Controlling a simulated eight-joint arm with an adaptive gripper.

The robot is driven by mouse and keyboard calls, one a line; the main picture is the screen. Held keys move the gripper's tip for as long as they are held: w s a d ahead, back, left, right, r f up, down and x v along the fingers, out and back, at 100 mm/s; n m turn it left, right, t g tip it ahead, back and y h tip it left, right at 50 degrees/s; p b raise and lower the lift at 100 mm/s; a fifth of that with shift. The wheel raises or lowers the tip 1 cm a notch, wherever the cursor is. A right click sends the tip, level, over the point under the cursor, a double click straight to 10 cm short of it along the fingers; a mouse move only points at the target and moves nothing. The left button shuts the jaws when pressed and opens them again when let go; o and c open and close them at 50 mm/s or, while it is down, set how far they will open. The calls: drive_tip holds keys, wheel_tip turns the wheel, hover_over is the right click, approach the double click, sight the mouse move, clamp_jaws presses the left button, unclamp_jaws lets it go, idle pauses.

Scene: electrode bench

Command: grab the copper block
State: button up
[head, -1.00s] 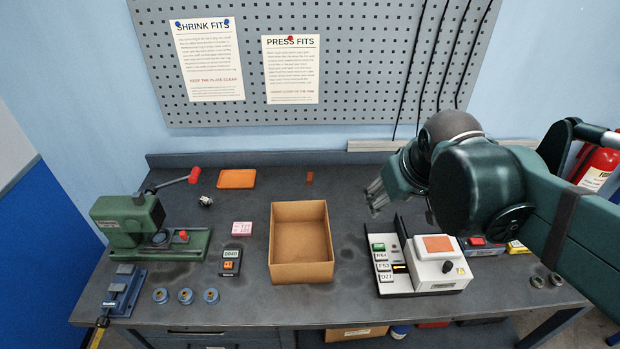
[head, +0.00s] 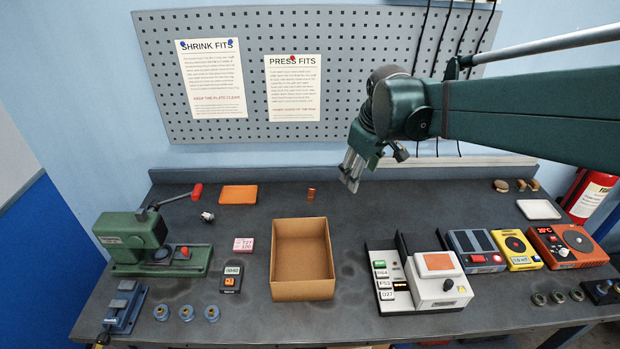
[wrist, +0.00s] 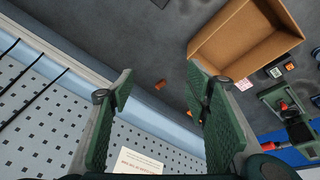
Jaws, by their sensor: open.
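The copper block (head: 311,194) is a small upright copper-coloured piece on the back of the bench, behind the cardboard box. My gripper (head: 351,172) is open and empty, raised above the back of the bench, to the right of the block and apart from it. In the wrist view, what looks like the copper block (wrist: 158,86) shows in the gap between the two spread fingers (wrist: 163,90), beyond them on the bench.
An open cardboard box (head: 303,287) stands in front of the block. An orange mat (head: 238,194) lies to its left. A perforated panel (head: 350,90) rises behind. A green press (head: 135,240) is left; a white device (head: 440,290) and coloured devices are right.

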drive_tip(key=w+a+f+n+g+p, duration=0.1)
drive_tip(key=w+a+f+n, duration=0.2)
drive_tip(key=w, duration=0.5)
drive_tip(key=w+a+f+n+g, duration=0.1)
drive_tip(key=w+a+f, duration=0.25)
drive_tip(key=w, duration=0.35)
drive_tip(key=n+g+p, duration=0.2)
drive_tip(key=n, duration=0.2)
approach(311, 193)
drive_tip(key=shift+s+d, duration=0.15)
drive_tip(key=shift+s, duration=0.15)
drive_tip(key=shift+w+a+f+n, duration=0.2)
drive_tip(key=shift+f+n, duration=0.1)
drive_tip(key=shift+f, duration=0.2)
drive_tip(key=shift+f, duration=0.1)
drive_tip(key=shift+f, duration=1.2)
drive_tip(key=shift+f, duration=0.1)
drive_tip(key=shift+a+f, duration=0.1)
drive_tip(key=shift+f, duration=2.45)
